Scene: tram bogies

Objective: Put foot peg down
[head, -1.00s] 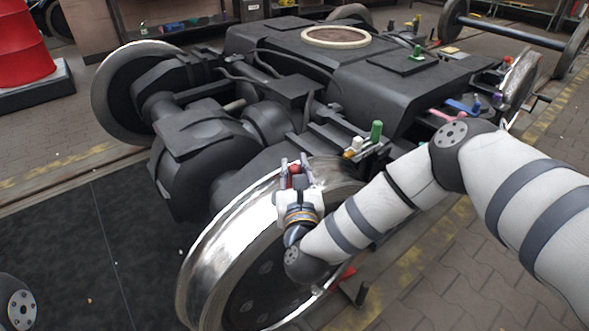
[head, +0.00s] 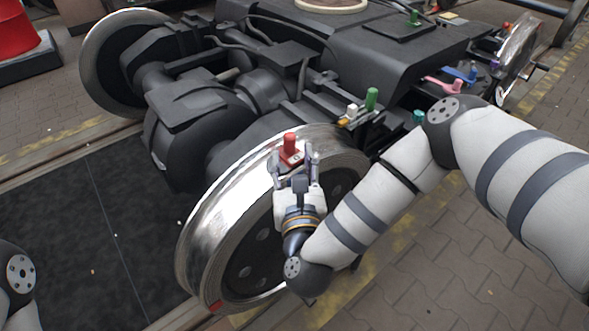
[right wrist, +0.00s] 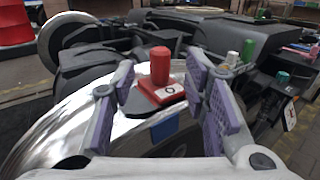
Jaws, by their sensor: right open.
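The red foot peg (head: 290,145), an upright red cylinder on a flat red block, stands at the top of the shiny near wheel (head: 213,210). In the right wrist view the foot peg (right wrist: 160,68) rests on a dark flat surface on the wheel, with a blue patch below it. My right gripper (head: 295,168) is open just on the near side of the peg. In the right wrist view its purple-padded fingers (right wrist: 165,100) stand apart on both sides of the peg, with gaps visible. My left gripper is out of view.
The dark bogie frame (head: 365,65) fills the back. A green peg (head: 371,98) and a white peg (head: 352,111) stand right of the foot peg. Pink (head: 443,85) and blue pieces lie farther right. A dark mat (head: 90,250) lies on the left floor.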

